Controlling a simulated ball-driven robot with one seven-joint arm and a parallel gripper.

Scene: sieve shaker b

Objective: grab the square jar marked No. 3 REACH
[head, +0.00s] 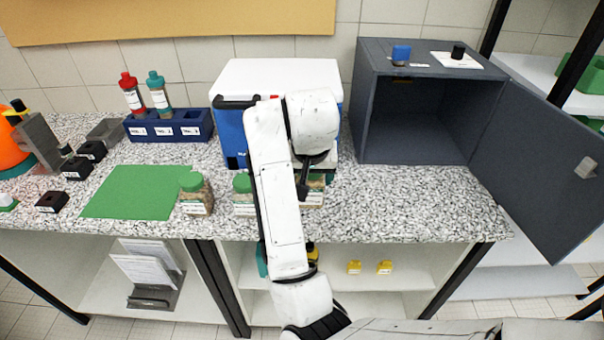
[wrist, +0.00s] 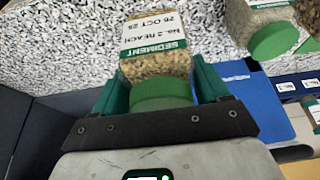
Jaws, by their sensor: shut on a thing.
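A square clear jar of brown sediment with a green lid (wrist: 157,70) is between the green fingers of my gripper (wrist: 162,82) in the wrist view. Its white label appears upside down and reads SEDIMENT and REACH; I cannot read the number surely. The fingers are shut on its sides near the lid. In the head view this jar (head: 314,192) stands at or just above the counter, largely hidden by my arm. Two similar green-lidded jars stand to its left, one close by (head: 243,197) and one farther off (head: 196,196).
A blue and white cooler (head: 232,140) stands behind my arm. A dark cabinet (head: 410,120) with its door (head: 540,160) open is at the right. A blue rack (head: 170,128) with red and teal bottles and a green mat (head: 130,190) are at the left.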

